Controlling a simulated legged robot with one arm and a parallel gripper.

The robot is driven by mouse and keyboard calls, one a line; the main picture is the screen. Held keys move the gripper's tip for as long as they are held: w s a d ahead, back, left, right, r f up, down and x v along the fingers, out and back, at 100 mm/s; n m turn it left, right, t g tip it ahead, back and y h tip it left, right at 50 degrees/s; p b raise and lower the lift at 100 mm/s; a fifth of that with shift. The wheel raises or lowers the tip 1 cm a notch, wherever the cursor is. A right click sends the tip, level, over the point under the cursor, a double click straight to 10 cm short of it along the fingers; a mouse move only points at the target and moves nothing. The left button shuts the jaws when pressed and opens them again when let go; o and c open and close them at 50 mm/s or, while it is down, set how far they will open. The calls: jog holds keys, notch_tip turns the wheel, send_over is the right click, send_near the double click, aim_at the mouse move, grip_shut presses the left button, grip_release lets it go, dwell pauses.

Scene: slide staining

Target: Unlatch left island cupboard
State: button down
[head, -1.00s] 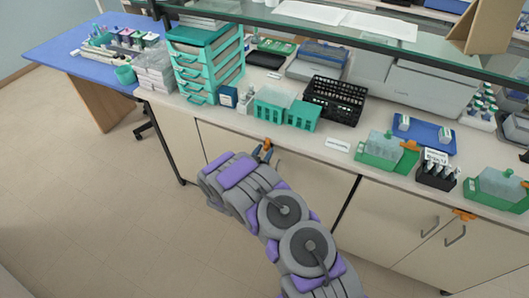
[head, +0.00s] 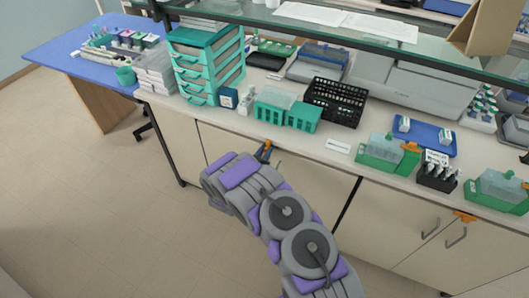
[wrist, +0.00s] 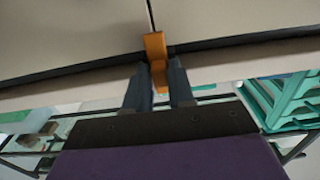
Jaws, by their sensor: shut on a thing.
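The left island cupboard (head: 310,188) has pale doors below the countertop. Its orange latch (wrist: 155,45) sits at the seam between the doors, near their top edge. It also shows as a small orange piece at the tip of my arm in the head view (head: 264,145). My gripper (wrist: 160,80) has its two dark fingers on either side of the latch's lower part, shut on it. Finger contact is hard to see in detail. My arm hides part of the doors in the head view.
The right cupboard (head: 400,228) has its own orange latch (head: 464,216) and two bar handles. The countertop edge overhangs the doors. Green racks (head: 286,110), a black basket (head: 335,98) and a drawer tower (head: 207,65) stand above. The floor at left is clear.

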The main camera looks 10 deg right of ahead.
jog(key=shift+n+p, duration=0.3)
jog(key=n+p, duration=0.2)
jog(key=shift+a+r+n, duration=0.1)
jog(key=shift+a+n, duration=0.05)
jog(key=shift+n, duration=0.15)
jog(key=n+p, duration=0.1)
jog(key=n, duration=0.4)
jog(key=n+p, duration=0.1)
jog(key=n, duration=0.4)
jog(key=n+p, duration=0.1)
jog(key=n, duration=0.3)
jog(key=shift+a+f+n, duration=0.1)
jog(key=shift+f+n, duration=0.2)
jog(key=shift+n, duration=0.1)
jog(key=c, duration=1.1)
grip_release()
jog(key=shift+w+a, duration=0.1)
jog(key=shift+a, duration=0.05)
